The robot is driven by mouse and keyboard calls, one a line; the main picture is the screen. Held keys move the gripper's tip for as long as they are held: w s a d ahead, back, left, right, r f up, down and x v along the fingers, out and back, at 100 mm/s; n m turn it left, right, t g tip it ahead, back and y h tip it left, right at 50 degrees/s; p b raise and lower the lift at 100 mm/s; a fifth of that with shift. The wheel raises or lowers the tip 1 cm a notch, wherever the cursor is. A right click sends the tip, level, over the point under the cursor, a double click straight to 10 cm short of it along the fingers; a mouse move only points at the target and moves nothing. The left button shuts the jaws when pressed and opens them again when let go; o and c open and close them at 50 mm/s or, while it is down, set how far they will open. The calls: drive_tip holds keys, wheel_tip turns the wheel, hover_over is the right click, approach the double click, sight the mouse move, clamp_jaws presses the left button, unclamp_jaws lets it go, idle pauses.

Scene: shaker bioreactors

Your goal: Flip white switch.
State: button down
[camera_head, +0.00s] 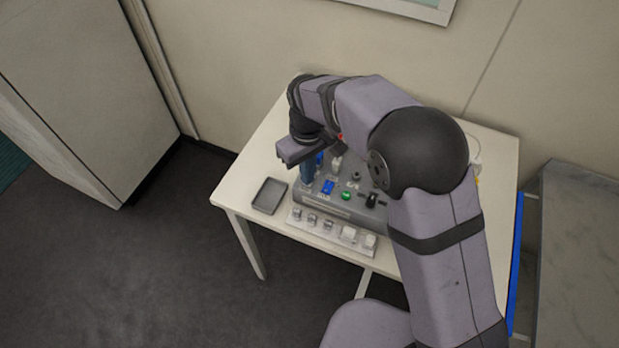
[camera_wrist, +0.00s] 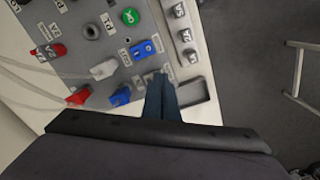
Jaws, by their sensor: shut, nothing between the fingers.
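The grey control panel (camera_head: 325,208) lies on a white table, and its labelled face fills the upper left of the wrist view (camera_wrist: 75,22). I cannot tell a white switch for certain. A small pale part (camera_wrist: 148,76) shows beside my fingertips, partly hidden by them. A white plug-like part (camera_wrist: 103,70) sits on the panel to their left. My gripper (camera_head: 307,175) is shut and empty, its dark blue fingers pointing down over the panel's left end. In the wrist view the fingertips (camera_wrist: 160,76) lie near the panel's edge; contact cannot be told.
Blue parts (camera_wrist: 144,49), red plugs (camera_wrist: 48,50) with pale cables and a green button (camera_wrist: 130,16) crowd the panel. A strip of small cubes (camera_head: 330,229) lies along its front. A dark grey tray (camera_head: 269,195) is left of the panel.

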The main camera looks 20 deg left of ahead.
drive_tip(key=shift+f, duration=0.5)
drive_tip(key=shift+s+r, duration=0.1)
wheel_tip(320, 180, up, 7)
drive_tip(key=p, duration=0.5)
idle(0.6)
idle(0.4)
